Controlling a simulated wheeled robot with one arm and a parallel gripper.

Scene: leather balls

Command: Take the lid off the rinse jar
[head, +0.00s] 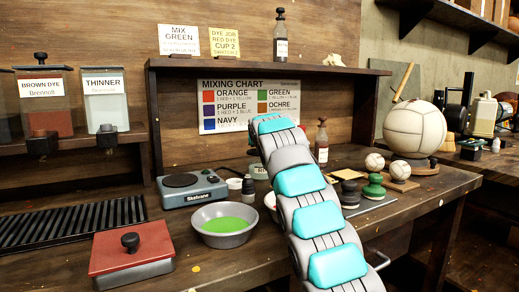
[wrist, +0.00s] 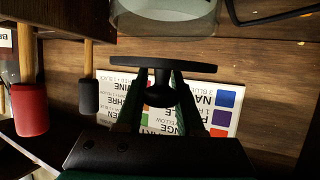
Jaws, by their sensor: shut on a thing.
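In the wrist view, which is upside down, my gripper (wrist: 160,96) has its two green fingers closed around the knob of a dark, flat lid (wrist: 198,66). The clear glass rinse jar (wrist: 165,24) is at the top edge of that view, only partly in frame. A gap shows between the lid and the jar, so the lid looks apart from it. In the head view, the rinse jar (head: 260,171) is mostly hidden behind my arm, with part of its label showing.
Dark and green stampers (head: 373,187) and leather balls (head: 375,162) are to the right. A shelf (head: 330,68) with a mixing chart (head: 220,90) stands behind.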

